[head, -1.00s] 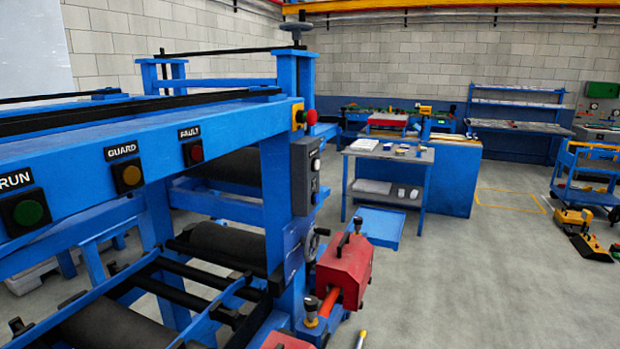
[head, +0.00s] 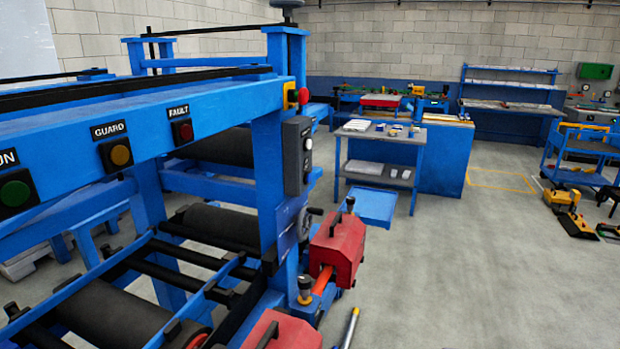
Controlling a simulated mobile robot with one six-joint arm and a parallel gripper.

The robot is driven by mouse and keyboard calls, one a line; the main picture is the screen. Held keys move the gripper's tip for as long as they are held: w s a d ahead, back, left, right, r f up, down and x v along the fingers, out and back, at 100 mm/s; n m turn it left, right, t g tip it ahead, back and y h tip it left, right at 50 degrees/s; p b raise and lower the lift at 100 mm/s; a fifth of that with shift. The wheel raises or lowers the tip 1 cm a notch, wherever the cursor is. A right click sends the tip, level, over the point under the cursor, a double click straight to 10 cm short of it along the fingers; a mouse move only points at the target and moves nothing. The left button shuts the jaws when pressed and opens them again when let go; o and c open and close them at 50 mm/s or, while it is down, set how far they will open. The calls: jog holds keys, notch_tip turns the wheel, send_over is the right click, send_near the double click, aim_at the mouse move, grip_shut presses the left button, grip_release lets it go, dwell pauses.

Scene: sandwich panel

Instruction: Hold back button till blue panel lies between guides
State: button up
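A grey control box (head: 297,155) is fixed to the blue upright of the machine. On its right-hand face are a pale button (head: 308,143) and a darker one (head: 307,168); their labels are too small to read, so I cannot tell which is the back button. Black rollers (head: 222,226) and dark rails (head: 185,261) lie low inside the machine frame. I cannot make out a blue panel between guides; much of the machine's inside is hidden by its beam. My gripper is not in view.
The blue beam (head: 60,160) carries green, amber and red lamps. A red emergency stop (head: 303,95) sits at its end. Red housings (head: 337,250) jut out at the machine's foot. A blue table (head: 400,145) stands beyond.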

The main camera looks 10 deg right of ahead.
jog(key=shift+c, duration=0.4)
grip_shut()
dwell(1.4)
